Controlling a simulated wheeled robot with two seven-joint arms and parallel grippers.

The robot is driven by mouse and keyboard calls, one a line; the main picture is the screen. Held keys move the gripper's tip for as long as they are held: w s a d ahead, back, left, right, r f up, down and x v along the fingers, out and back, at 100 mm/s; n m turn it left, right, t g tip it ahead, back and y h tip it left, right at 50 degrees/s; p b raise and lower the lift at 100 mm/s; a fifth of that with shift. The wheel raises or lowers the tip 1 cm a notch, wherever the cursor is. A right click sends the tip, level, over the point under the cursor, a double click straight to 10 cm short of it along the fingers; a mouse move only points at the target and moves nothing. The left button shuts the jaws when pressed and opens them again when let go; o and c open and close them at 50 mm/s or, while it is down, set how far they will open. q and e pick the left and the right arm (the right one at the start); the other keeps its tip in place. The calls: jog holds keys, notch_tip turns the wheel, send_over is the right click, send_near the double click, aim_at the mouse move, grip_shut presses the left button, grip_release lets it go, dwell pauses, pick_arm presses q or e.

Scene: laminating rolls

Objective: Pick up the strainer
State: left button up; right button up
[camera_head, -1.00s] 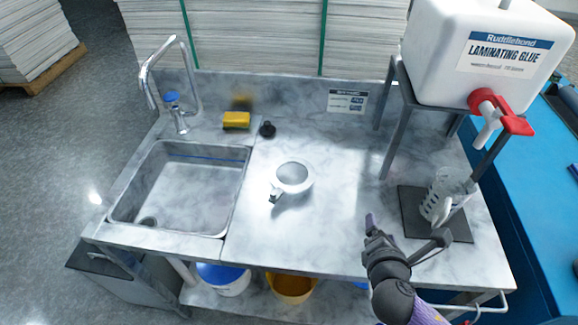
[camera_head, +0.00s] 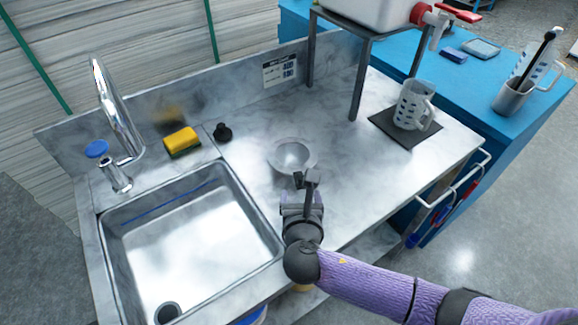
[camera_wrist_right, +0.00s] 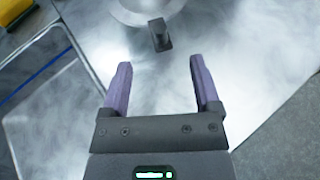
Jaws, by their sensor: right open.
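The strainer (camera_head: 293,154) is a round, shallow metallic bowl lying on the marble counter right of the sink. Its short dark handle (camera_wrist_right: 159,36) points toward my right gripper, and part of its bowl (camera_wrist_right: 146,8) shows at the top of the right wrist view. My right gripper (camera_head: 305,188) is at the near side of the strainer. In the right wrist view the gripper (camera_wrist_right: 160,65) is open and empty, with the handle just ahead of the gap between its purple fingers. In the head view the gripper partly hides the handle. My left gripper is not in view.
The sink (camera_head: 190,250) with its faucet (camera_head: 118,110) is on the left. A yellow sponge (camera_head: 181,141) and a black stopper (camera_head: 222,132) lie behind it. A metal stand (camera_head: 361,78) carries the glue container (camera_head: 375,12). A measuring jug (camera_head: 411,105) stands on a dark mat (camera_head: 383,125).

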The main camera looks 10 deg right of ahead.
aim_at(300, 184)
jog(key=b+x, duration=0.3)
jog(key=x, duration=0.3)
jog(key=shift+w+f, duration=0.1)
jog(key=shift+f, duration=0.15)
jog(key=shift+w+d, duration=0.1)
jog(key=shift+w, duration=0.25)
jog(key=shift+r, duration=0.1)
grip_shut()
